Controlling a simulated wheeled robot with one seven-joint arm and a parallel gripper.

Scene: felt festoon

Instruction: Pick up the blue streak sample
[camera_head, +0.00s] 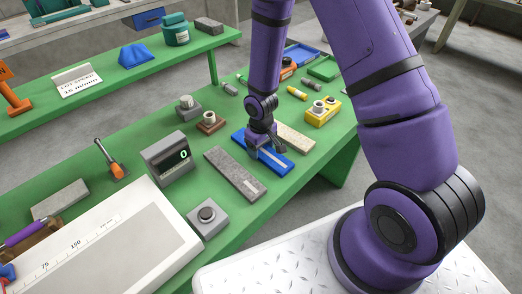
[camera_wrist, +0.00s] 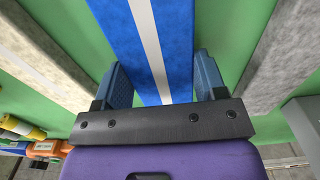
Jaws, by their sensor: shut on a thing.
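The blue streak sample (camera_head: 282,168) is a flat blue strip with a white stripe along its length. It lies on the green table between a grey sample and a beige one. My gripper (camera_head: 264,148) is over its middle, pointing down, and covers part of it. In the wrist view the blue sample (camera_wrist: 130,35) runs between the two fingers of my gripper (camera_wrist: 162,78), one along each long edge. The gripper is shut on it. I cannot tell any gap under the sample.
The grey speckled sample (camera_head: 232,172) and the beige sample (camera_head: 296,138) lie close on either side. A digital display box (camera_head: 167,158), a round-knobbed grey block (camera_head: 208,218) and a yellow device (camera_head: 323,112) stand around on the green table (camera_head: 265,205).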

